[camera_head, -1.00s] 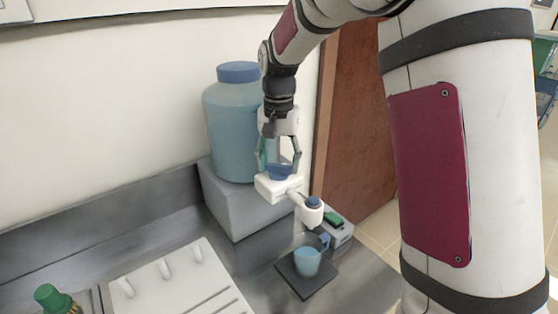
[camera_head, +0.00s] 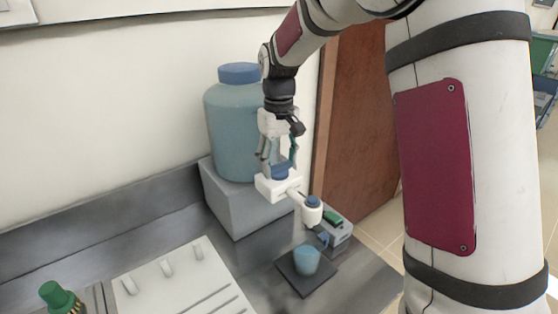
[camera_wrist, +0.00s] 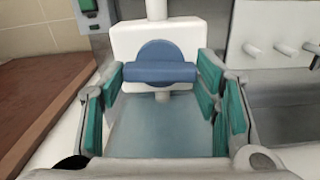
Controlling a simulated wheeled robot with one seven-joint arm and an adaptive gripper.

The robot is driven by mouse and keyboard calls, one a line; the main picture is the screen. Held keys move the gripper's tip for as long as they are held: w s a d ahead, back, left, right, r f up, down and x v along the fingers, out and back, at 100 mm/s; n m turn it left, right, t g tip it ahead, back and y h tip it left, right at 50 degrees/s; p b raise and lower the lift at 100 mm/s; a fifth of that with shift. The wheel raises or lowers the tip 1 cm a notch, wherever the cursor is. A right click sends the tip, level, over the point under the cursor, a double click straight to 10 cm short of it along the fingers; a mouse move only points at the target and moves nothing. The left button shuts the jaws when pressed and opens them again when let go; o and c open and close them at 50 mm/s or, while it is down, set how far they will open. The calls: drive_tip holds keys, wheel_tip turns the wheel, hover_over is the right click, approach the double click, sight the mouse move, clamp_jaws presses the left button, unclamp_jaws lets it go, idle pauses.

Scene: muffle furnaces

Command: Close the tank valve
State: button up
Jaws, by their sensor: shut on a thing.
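The tank (camera_head: 231,130) is a large translucent blue bottle with a blue cap, on a grey block. Its white valve body (camera_head: 265,188) is at the tank's lower front, with a blue handle (camera_head: 282,172) on top. My gripper (camera_head: 277,165) points down and is shut on this handle. In the wrist view, the handle (camera_wrist: 160,72) is a round blue disc with a raised bar running left to right on a white body. My green-padded fingers (camera_wrist: 160,76) stand at the two ends of the bar. The fingers partly hide the handle in the head view.
A white pipe runs from the valve to a spout with a blue knob (camera_head: 313,201). A cup of blue liquid (camera_head: 306,260) stands below on a dark plate (camera_head: 300,284). A brown door (camera_head: 355,130) is behind.

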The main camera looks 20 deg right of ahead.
sight(279, 164)
drive_tip(key=shift+w+n, duration=0.1)
drive_tip(key=shift+n, duration=0.4)
drive_tip(key=o, duration=0.9)
drive_tip(key=shift+c, duration=0.2)
wheel_tip(279, 164, up, 12)
idle(0.5)
drive_tip(key=s+r+m+t, duration=0.1)
drive_tip(key=s+r, duration=0.1)
drive_tip(key=s, duration=0.6)
drive_tip(key=s+r+m+t, duration=0.1)
drive_tip(key=s+r+t, duration=0.15)
drive_tip(key=s, duration=0.55)
drive_tip(key=s+f+m+t, duration=0.1)
drive_tip(key=s+f, duration=0.3)
drive_tip(key=s, duration=0.8)
drive_tip(key=shift+s+f+m+t, duration=0.3)
drive_tip(key=shift+f+m+t, duration=0.1)
drive_tip(key=shift+t, duration=0.15)
